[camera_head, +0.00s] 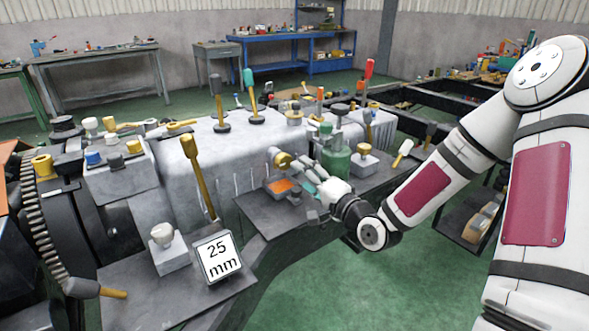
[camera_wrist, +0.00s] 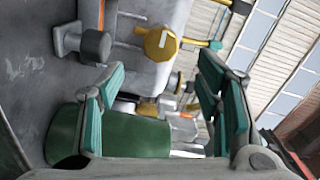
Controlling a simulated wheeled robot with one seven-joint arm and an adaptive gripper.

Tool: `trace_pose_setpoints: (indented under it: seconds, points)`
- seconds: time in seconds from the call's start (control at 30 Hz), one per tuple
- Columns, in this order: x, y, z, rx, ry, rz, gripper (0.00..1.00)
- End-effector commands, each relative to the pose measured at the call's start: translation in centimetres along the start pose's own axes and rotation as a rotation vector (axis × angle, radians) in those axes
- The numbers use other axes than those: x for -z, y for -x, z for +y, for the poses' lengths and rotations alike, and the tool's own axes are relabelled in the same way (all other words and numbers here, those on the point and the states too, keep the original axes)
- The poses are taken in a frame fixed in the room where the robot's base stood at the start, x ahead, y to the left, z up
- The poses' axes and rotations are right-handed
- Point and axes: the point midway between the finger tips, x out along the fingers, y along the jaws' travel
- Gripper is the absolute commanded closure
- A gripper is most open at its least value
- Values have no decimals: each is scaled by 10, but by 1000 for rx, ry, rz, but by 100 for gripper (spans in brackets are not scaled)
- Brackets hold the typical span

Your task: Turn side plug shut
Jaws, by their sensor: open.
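The likely side plug is a round yellow knob (camera_head: 283,160) on the side of the large grey housing (camera_head: 205,160). In the wrist view the yellow knob (camera_wrist: 160,43) shows a flat face with a short white mark, and lies ahead of the fingers, between their lines. My gripper (camera_head: 308,176) is close in front of the knob, to its lower right. In the wrist view my gripper (camera_wrist: 162,75) has its two teal fingers wide apart with nothing between the tips. I cannot tell how far the plug is turned.
A green cylinder (camera_head: 336,162) stands right beside my gripper; it fills the lower left of the wrist view (camera_wrist: 130,135). An orange-lined tray (camera_head: 268,187) lies below the knob. A "25 mm" sign (camera_head: 219,256) stands at front left. Green floor in front is clear.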

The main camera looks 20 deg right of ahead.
Motion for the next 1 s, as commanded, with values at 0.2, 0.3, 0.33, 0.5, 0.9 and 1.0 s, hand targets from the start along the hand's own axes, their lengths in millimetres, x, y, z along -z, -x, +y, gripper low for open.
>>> trace_pose_setpoints:
  seconds: [0.2, 0.3, 0.33, 0.5, 0.9, 1.0]
  points:
    - [0, 26, 0, -1, 0, 1, 41]
    - [0, 30, 0, 1, 0, 1, 41]
    - [0, 30, 0, 1, 0, 0, 41]
    - [0, 31, 0, 1, 0, 0, 41]
    - [-8, 29, 4, -58, 62, -36, 41]
    - [-19, 29, 14, -169, 176, -98, 41]
